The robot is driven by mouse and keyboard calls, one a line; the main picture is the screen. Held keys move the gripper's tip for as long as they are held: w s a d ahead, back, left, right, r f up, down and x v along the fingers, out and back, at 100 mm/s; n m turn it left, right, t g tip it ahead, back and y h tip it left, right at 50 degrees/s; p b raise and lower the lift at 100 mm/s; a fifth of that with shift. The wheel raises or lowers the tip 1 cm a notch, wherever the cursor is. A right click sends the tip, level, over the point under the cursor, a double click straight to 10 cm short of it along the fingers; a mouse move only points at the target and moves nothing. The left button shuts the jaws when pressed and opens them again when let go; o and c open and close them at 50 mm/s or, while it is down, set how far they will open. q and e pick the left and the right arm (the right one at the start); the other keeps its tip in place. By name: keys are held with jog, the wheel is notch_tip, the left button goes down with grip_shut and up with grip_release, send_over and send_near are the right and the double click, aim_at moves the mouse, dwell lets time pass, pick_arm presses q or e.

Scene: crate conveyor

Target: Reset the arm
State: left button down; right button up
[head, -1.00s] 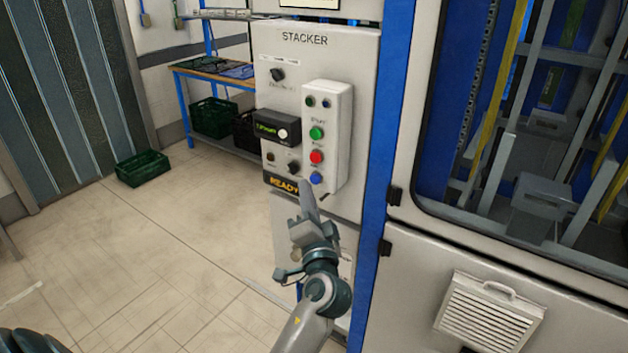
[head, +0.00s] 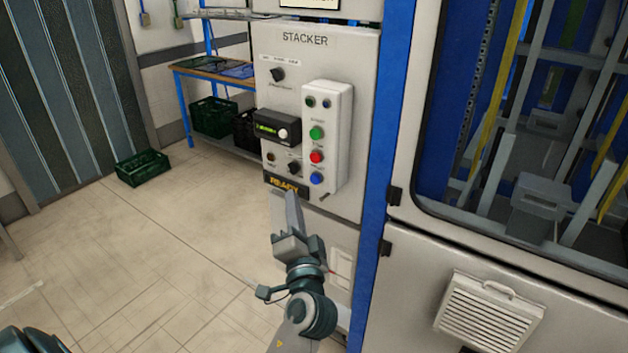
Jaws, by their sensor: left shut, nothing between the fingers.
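My left gripper (head: 292,212) is shut and empty, its fingers pointing up just below the READY display (head: 287,186) of the STACKER panel. I cannot tell whether its tips touch the panel. The white STACKER control panel (head: 340,60) stands upright behind it. A raised button box on it carries a green button (head: 317,133), a red button (head: 317,157) and a blue button (head: 316,179). My right gripper is not in view.
A blue-framed machine with a window (head: 530,130) and a vent (head: 490,313) fills the right side. A green crate (head: 142,167) lies on the floor at left. A blue shelf (head: 205,72) holds crates below it.

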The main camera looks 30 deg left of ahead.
pick_arm(q)
jog(key=shift+f, duration=0.1)
dwell(0.5)
jog(key=w+d+f+m+g+h+b, duration=0.1)
jog(key=w+d+f+h, duration=0.1)
jog(key=f, duration=0.8)
jog(key=w+d+f+m+h, duration=0.1)
jog(key=d+f+m+h, duration=0.15)
jog(key=f, duration=0.65)
jog(key=w+d+f+g+h+b, duration=0.1)
jog(key=w+d+f+h, duration=0.15)
jog(key=f, duration=0.75)
jog(key=s+d+f+g+h+b, duration=0.15)
jog(key=s+f, duration=0.25)
jog(key=f, duration=0.8)
jog(key=s+d+f+g+h, duration=0.15)
jog(key=s+f, duration=0.35)
jog(key=f, duration=0.7)
jog(key=s+d+f+n+g+h+b, duration=0.1)
jog(key=s+f+n+g+h+b, duration=0.35)
jog(key=s+f, duration=1.8)
jog(key=s+a+f+g, duration=0.1)
jog(key=s+f, duration=0.4)
jog(key=s, duration=0.7)
jog(key=s+f+g+y+p, duration=0.1)
jog(key=s+f+g, duration=0.3)
jog(key=s, duration=0.8)
jog(key=shift+a+f, duration=0.35)
jog(key=shift+f, duration=0.2)
